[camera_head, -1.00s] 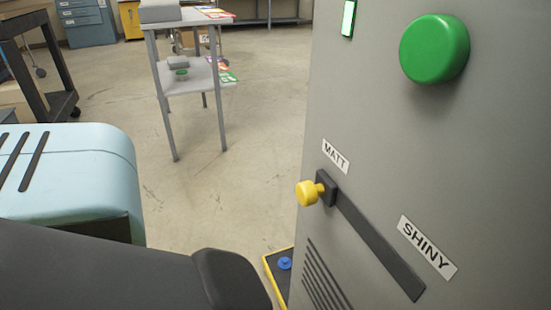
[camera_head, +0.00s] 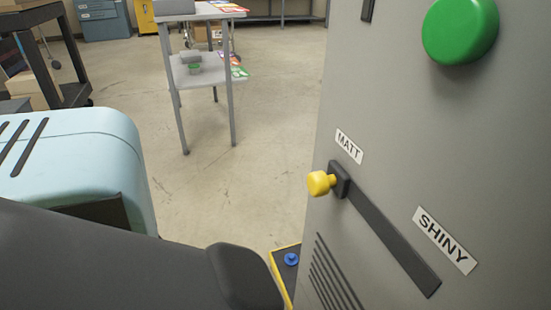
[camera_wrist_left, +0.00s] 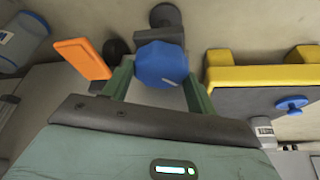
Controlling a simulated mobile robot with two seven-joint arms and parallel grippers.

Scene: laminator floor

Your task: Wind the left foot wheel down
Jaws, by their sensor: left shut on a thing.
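A blue faceted wheel (camera_wrist_left: 161,64) sits between the two green fingers of my left gripper (camera_wrist_left: 159,76) in the left wrist view. The gripper is shut on it, with a finger at each side. A grey round piece (camera_wrist_left: 166,17) shows just beyond the wheel; how they join is hidden. My left gripper is out of sight in the head view, where my dark arm covers the lower left. My right gripper is in neither view.
A grey machine panel (camera_head: 400,140) with a green button (camera_head: 460,30) and yellow slider knob (camera_head: 320,183) fills the right. An orange piece (camera_wrist_left: 82,59) is left of the fingers.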

